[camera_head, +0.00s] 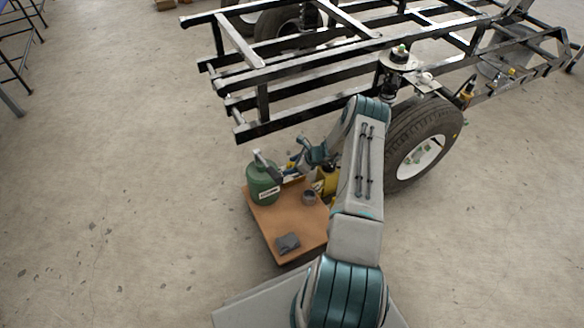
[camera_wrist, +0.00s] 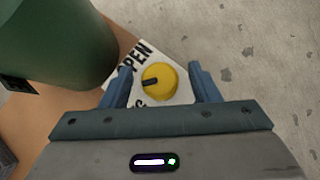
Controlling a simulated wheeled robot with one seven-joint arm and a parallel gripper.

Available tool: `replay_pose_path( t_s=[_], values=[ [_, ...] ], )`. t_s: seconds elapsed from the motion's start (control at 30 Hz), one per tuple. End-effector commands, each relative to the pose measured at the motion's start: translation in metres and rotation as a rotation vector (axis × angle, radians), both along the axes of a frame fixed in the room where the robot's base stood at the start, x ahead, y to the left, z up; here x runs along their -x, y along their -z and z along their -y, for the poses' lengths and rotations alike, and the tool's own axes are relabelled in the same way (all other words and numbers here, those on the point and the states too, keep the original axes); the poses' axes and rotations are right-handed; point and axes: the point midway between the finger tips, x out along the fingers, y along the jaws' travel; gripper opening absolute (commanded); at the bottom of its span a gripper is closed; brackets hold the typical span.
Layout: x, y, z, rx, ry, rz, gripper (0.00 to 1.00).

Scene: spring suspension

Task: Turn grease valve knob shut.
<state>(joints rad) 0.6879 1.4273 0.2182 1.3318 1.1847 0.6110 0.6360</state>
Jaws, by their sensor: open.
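The round yellow knob (camera_wrist: 165,80) shows in the wrist view on a white plate (camera_wrist: 138,62) with black lettering. "OPEN" reads above its left side; other letters below are partly hidden by my gripper. A dark pointer mark on the knob points left. My gripper (camera_wrist: 160,70) is open, with one blue finger on each side of the knob and a visible gap to both. I cannot tell how far its tips are above the plate. In the head view my gripper (camera_head: 302,157) is over the back edge of the brown table, where the knob is hard to make out.
A green canister (camera_head: 262,184) stands left of my gripper, and close by it in the wrist view (camera_wrist: 50,45). The brown tabletop (camera_head: 282,216) also holds a grey cup (camera_head: 309,197), a dark grey cloth (camera_head: 287,243) and a yellow container (camera_head: 328,182). A black vehicle frame (camera_head: 260,128) stands behind.

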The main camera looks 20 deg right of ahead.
Motion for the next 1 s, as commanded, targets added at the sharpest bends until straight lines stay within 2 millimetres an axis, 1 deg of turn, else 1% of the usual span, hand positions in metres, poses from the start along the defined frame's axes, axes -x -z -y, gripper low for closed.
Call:
replay_pose_path(
  t_s=[0.27, 0.3, 0.37, 0.4, 0.43, 0.47, 0.77, 1.0],
  values=[
    [-0.0013, 0.0012, -0.0014, 0.001, -0.001, 0.000, 0.56],
    [-0.0013, 0.0013, -0.0013, 0.001, -0.001, 0.000, 0.53],
    [-0.0012, 0.0013, -0.0014, 0.001, -0.001, 0.000, 0.36],
    [-0.0012, 0.0013, -0.0014, 0.001, -0.001, 0.000, 0.25],
    [-0.0012, 0.0013, -0.0014, 0.001, -0.001, 0.000, 0.17],
    [-0.0011, 0.0013, -0.0013, 0.001, -0.001, 0.000, 0.11],
    [-0.0013, 0.0032, -0.0010, 0.002, -0.028, 0.001, 0.11],
    [-0.0018, 0.0069, -0.0002, 0.003, -0.147, -0.001, 0.11]
  ],
)
